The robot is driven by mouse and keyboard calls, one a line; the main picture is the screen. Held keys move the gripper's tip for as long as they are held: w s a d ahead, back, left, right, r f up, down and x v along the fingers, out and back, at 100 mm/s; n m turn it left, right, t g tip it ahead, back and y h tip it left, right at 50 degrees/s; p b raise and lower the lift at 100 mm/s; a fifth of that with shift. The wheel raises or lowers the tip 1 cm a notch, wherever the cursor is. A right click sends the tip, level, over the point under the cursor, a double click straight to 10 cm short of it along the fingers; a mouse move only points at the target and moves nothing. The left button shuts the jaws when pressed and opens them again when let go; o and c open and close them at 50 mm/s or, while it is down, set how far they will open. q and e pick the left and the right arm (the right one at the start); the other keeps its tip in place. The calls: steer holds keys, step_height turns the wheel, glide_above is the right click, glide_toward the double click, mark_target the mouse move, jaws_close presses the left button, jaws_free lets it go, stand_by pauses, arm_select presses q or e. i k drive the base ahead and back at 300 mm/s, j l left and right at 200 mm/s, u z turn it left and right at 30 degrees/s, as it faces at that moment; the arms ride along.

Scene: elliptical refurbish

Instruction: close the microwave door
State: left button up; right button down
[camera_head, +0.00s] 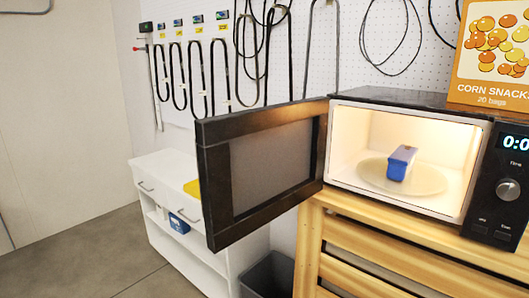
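The microwave (415,98) stands on a wooden slatted stand at the right of the head view. Its dark door (260,165) is wide open, hinged on the left side of the cavity and swung out to the left. The lit cavity (345,142) holds a glass turntable plate (428,180) with a blue and white box-like item (401,163) on it. The control panel with display and knob (508,190) is on the right. Neither of my grippers shows in this view.
A corn snacks box (490,58) stands on top of the microwave. The wooden stand (375,248) is below it. A white cabinet (160,205) and a dark bin (268,275) are behind the door. Cables hang on the pegboard wall (350,25). The floor at left is clear.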

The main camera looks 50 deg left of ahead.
mark_target(255, 166)
steer(key=i+j+z, duration=0.15)
steer(key=j, duration=1.15)
steer(key=j+z, duration=0.15)
steer(key=j, duration=1.15)
steer(key=i, duration=0.1)
